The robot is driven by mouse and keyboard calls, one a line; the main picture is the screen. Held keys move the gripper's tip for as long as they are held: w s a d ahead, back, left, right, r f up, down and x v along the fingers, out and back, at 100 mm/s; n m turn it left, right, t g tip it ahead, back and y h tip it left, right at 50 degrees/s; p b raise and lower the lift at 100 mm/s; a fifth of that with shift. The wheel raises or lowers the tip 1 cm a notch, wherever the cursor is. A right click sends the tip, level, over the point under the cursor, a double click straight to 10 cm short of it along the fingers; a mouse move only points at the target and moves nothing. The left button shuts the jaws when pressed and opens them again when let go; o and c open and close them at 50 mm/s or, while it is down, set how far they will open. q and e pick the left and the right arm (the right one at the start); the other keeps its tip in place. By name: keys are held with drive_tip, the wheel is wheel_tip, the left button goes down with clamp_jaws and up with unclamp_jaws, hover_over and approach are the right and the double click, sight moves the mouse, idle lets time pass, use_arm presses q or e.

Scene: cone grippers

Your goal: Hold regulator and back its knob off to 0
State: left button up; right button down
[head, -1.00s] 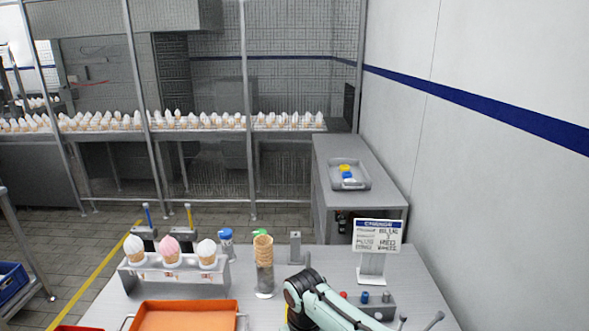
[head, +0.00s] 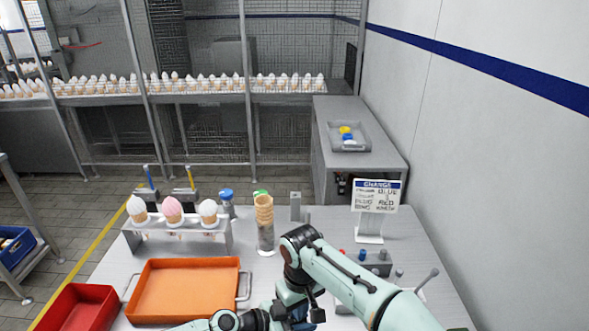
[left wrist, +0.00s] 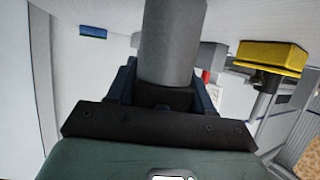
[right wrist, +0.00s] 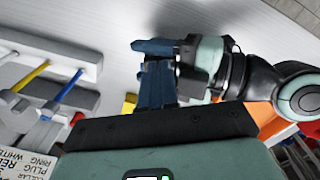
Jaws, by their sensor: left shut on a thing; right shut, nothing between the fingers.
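My left gripper (left wrist: 167,82) is shut on a smooth grey cylinder (left wrist: 172,40), which stands up between its blue fingers in the left wrist view. I cannot tell for sure whether this cylinder is the regulator, and I make out no knob or dial on it. My right gripper (right wrist: 155,85) is shut and empty. In the right wrist view its blue fingers point toward the left gripper's blue fingers (right wrist: 152,46) and overlap them in the picture; I cannot tell whether they touch. In the head view both grippers are low at the front of the table, largely hidden by the arms.
An orange tray (head: 185,290) and a red bin (head: 80,308) are at front left. A rack (head: 180,243) with ice-cream cones, a cone stack (head: 264,212), a sign (head: 377,196) and a grey control box (head: 374,262) stand farther back. A yellow-topped part (left wrist: 270,57) shows in the left wrist view.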

use_arm(q)
drive_tip(key=shift+w+a, duration=0.1)
drive_tip(key=shift+a, duration=0.05)
use_arm(e)
wheel_tip(320, 180, up, 5)
drive_tip(key=shift+f, duration=0.15)
drive_tip(key=shift+d, duration=0.1)
use_arm(q)
drive_tip(key=o, duration=1.3)
